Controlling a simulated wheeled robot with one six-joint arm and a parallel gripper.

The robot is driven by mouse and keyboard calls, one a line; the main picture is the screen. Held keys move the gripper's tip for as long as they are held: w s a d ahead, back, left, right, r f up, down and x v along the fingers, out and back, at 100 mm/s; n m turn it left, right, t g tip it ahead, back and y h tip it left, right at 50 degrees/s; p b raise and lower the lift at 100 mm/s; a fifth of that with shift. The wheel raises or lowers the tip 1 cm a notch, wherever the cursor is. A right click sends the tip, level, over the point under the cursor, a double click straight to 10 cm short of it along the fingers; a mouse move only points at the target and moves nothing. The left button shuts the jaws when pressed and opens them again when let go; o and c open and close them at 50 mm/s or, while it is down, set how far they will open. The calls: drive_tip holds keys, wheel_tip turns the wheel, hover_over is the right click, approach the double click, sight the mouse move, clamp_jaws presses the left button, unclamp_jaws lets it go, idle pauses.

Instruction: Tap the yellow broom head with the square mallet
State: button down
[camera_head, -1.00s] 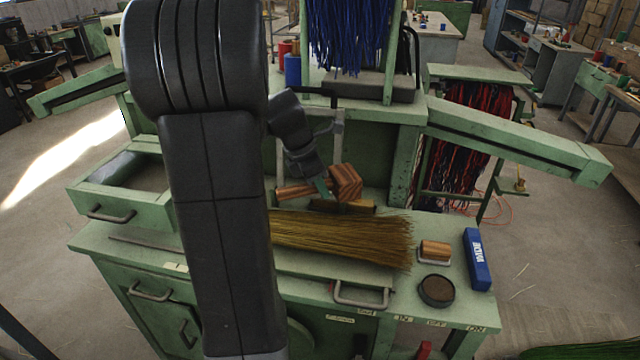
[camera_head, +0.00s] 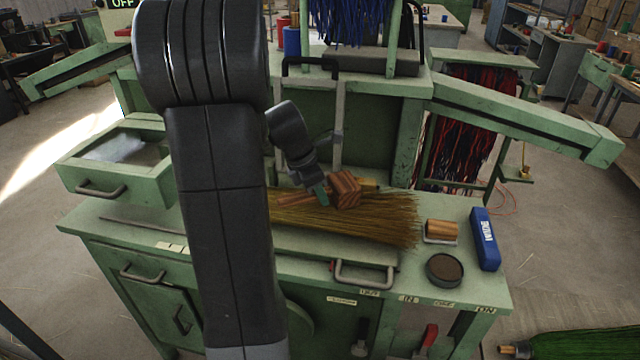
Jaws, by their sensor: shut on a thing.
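My gripper (camera_head: 322,193) is shut on the handle of the square wooden mallet (camera_head: 346,188), which has a striped reddish-brown block head. The mallet is low over the upper part of the yellow broom head (camera_head: 370,219), whose bristles lie flat on the green bench and fan out to the right. The mallet head overlaps the bristles in the picture; I cannot tell whether it touches them. My arm hides the left part of the broom head.
On the green bench (camera_head: 480,265), right of the bristles, are a small wooden roller (camera_head: 441,231), a round dark tin (camera_head: 445,269) and a blue box (camera_head: 485,238). An open drawer (camera_head: 90,188) juts out at left. A green broom (camera_head: 580,345) lies at lower right.

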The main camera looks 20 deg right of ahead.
drive_tip(key=shift+r+p, duration=3)
drive_tip(key=shift+p, duration=0.5)
drive_tip(key=shift+f, duration=0.15)
